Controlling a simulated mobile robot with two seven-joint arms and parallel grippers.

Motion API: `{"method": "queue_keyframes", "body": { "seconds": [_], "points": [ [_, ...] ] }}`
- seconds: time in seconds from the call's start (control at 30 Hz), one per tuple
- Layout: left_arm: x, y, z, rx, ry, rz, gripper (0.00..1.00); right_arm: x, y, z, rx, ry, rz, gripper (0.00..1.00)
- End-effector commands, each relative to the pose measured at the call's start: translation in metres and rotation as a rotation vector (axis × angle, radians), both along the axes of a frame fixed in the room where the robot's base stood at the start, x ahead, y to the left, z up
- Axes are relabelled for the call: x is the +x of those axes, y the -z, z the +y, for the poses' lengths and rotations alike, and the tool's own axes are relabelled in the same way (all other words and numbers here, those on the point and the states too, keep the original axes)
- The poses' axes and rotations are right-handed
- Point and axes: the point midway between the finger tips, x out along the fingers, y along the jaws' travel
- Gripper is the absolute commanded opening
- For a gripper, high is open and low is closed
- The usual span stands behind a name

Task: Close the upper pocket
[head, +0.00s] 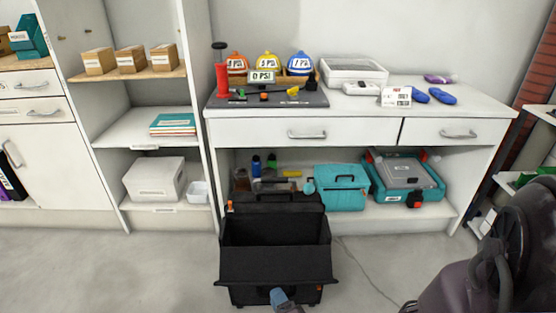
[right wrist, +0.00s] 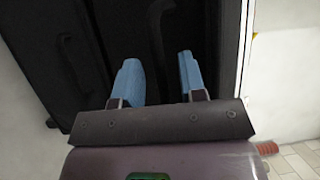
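A black case (head: 275,266) stands on the floor in front of the workbench. Its upper pocket (head: 275,230) is open, with the front panel tilted outward and the dark inside showing. My right gripper (head: 280,297) is low in front of this panel, its blue fingertips near the lower edge. In the right wrist view the blue fingers (right wrist: 160,78) are apart with nothing seen held between them. A black curved handle (right wrist: 154,35) on the dark case lies just beyond the fingers; contact cannot be told. My left gripper is not in view.
The white workbench (head: 360,128) stands behind the case, with teal toolboxes (head: 341,187) on its lower shelf. White shelving (head: 140,128) is at the left. The floor (head: 130,270) left of the case is clear.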

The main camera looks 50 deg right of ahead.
Motion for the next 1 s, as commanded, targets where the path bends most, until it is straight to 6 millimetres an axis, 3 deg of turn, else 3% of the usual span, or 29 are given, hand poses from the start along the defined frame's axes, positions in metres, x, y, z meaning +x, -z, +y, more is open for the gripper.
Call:
{"method": "queue_keyframes", "body": {
  "seconds": [0.37,0.63,1.0],
  "points": [
    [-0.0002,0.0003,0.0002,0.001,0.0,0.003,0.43,0.0003,-0.0001,0.0017,0.001,0.0,0.0,0.38],
    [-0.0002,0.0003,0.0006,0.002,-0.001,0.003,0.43,0.0003,-0.0001,0.0015,0.0,0.0,0.0,0.0],
    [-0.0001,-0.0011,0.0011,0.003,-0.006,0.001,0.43,0.0009,-0.0014,0.0024,0.003,0.0,0.001,0.0]
  ]
}}
